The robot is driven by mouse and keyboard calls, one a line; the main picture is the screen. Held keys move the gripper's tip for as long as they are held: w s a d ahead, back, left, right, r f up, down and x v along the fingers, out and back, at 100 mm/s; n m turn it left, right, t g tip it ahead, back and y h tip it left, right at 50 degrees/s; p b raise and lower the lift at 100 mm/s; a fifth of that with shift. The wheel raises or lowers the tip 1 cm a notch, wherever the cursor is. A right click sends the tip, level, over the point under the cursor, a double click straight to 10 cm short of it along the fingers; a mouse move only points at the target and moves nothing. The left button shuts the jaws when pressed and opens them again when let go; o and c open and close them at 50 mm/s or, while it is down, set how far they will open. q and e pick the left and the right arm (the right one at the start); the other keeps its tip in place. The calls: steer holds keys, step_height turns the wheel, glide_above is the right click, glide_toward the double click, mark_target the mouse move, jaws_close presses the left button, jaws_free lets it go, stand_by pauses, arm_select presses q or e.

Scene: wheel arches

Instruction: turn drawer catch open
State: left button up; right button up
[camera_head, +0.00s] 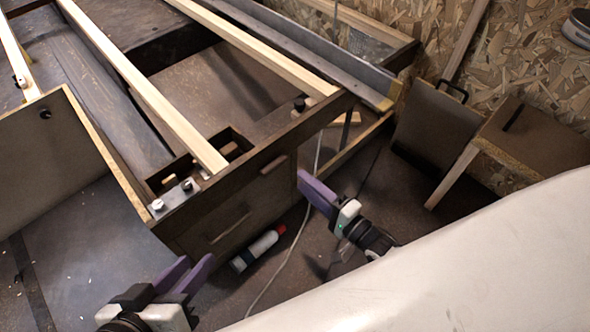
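A dark wooden drawer unit (240,205) stands at the centre, under a frame of pale wooden beams. Its front has a small brown piece (273,164) at the upper right, which may be the catch, and a long bar-like handle (230,228) lower down. I cannot tell which way the catch is turned. My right gripper (308,185), with purple fingers, is just right of the drawer front, apart from the brown piece; its fingers overlap in this view. My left gripper (190,268) is below and left of the drawer front, its purple fingers apart with nothing between them.
Brown panels (437,125) lean by the chipboard wall at the right. A large white surface (480,270) fills the lower right.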

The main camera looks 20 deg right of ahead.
arm_select(q)
steer(key=shift+a+f, duration=0.2)
steer(key=shift+f, duration=0.2)
arm_select(e)
steer(key=v, duration=0.2)
steer(key=shift+s+d, duration=0.1)
steer(key=shift+s, duration=0.15)
arm_select(q)
steer(key=shift+r, duration=0.1)
